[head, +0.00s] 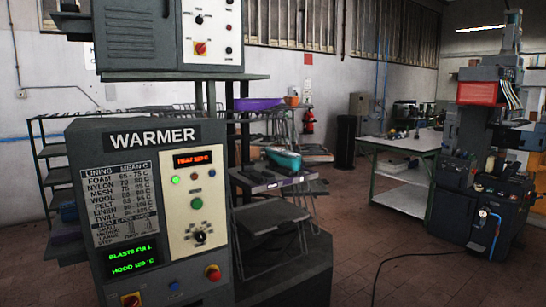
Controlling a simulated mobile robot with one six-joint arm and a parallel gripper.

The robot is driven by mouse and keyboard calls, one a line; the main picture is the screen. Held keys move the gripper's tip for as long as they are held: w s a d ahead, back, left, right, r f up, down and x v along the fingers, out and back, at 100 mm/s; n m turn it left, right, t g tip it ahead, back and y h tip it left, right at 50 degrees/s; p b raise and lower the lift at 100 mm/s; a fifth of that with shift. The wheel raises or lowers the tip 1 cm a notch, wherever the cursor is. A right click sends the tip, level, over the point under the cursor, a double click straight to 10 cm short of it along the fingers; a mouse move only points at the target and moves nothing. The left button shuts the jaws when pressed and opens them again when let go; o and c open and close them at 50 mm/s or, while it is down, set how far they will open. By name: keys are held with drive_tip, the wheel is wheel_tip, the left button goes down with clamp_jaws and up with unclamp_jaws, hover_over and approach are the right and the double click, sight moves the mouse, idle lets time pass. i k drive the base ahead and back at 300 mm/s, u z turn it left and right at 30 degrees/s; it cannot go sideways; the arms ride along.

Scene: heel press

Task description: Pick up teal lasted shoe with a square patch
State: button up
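A teal shoe-like object (286,161) rests by the grey platform of the warmer machine (150,215), near the middle of the head view. A dark part shows at its left end. It is small here, and I cannot make out a square patch on it. My gripper is not in view.
Racks with dark shelves (272,217) stand beside and behind the warmer. A purple item (258,103) and an orange item (292,98) sit higher up behind. A workbench (400,142) and a tall dark machine (480,150) stand at right. A black cable (415,254) crosses the open tiled floor.

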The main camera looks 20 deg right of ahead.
sight(284, 159)
drive_tip(key=u, duration=0.2)
drive_tip(key=i, duration=0.95)
drive_tip(key=u, duration=0.3)
